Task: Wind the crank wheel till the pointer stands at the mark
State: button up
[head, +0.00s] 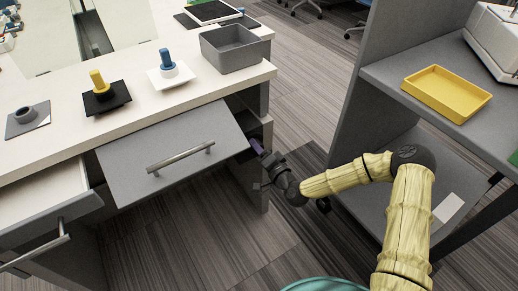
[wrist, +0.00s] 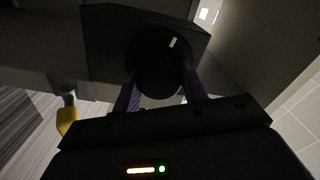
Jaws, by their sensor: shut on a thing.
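In the wrist view, a dark round part (wrist: 157,48) with a short white line near its rim sits in front of a dark angular plate (wrist: 103,42). The two purple fingers of my gripper (wrist: 160,73) are shut on it, one on each side. It is too dark to tell whether this is the crank wheel, or whether the white line is its pointer or the mark. In the head view, my gripper (head: 257,147) is at the right end of the open drawer front, below the worktop. What it holds is hidden there.
The worktop (head: 150,115) holds a yellow peg (head: 97,80), a blue peg (head: 166,58) and a grey bin (head: 232,48). A shelf unit with a yellow tray (head: 446,92) stands right.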

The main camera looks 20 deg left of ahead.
jog(key=shift+f, duration=0.1)
dwell(0.3)
jog(key=o, duration=1)
jog(key=shift+c, duration=0.2)
jog(key=shift+d, duration=0.1)
jog(key=p+v, duration=0.2)
jog(key=v, duration=1.5)
jog(key=shift+s, duration=0.2)
